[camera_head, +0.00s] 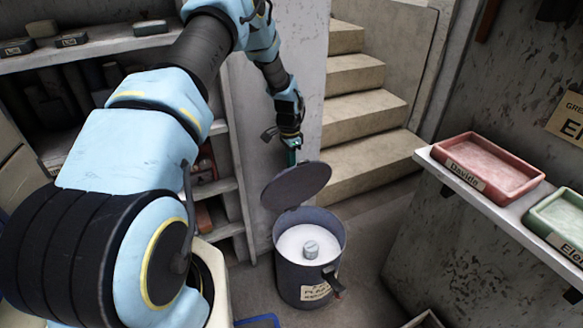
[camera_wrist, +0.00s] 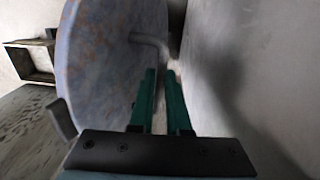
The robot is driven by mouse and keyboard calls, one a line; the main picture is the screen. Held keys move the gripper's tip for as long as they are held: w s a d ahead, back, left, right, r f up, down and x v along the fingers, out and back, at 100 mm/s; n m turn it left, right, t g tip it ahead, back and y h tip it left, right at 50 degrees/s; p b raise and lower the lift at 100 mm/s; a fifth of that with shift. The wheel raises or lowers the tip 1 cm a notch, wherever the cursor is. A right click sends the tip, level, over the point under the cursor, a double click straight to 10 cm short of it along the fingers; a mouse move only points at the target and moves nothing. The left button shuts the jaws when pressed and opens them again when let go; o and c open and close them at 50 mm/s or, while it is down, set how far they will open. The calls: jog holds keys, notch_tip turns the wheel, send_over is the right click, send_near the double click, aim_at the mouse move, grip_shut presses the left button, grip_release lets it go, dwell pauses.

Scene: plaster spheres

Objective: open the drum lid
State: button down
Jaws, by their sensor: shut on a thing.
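The grey drum (camera_head: 293,272) stands on the floor with its top open and a cream label on its side. Its round lid (camera_head: 297,186) is raised and tilted up at the back of the rim. My gripper (camera_head: 291,155) is above the lid's upper edge, shut on the lid's handle. In the wrist view, the lid (camera_wrist: 105,65) fills the left, and the bent handle (camera_wrist: 150,40) runs to the green fingers of my gripper (camera_wrist: 162,75). The exact grip on the handle is blurred. White material (camera_head: 290,240) fills the drum, with a small grey weight (camera_head: 311,250) on it.
Shelves (camera_head: 225,185) stand behind and left of the drum, and a pale wall (camera_head: 275,110) stands behind it. Stone steps (camera_head: 355,115) rise at the back. A ledge (camera_head: 500,208) at the right holds a red tray (camera_head: 490,165) and a green tray (camera_head: 560,215).

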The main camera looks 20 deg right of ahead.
jog(key=shift+s+a+f, duration=0.1)
jog(key=shift+a+f, duration=0.15)
jog(key=c, duration=1.2)
grip_release()
jog(key=o, duration=0.3)
jog(key=shift+d+r, duration=0.15)
jog(key=r, duration=1)
jog(key=shift+w+r, duration=0.4)
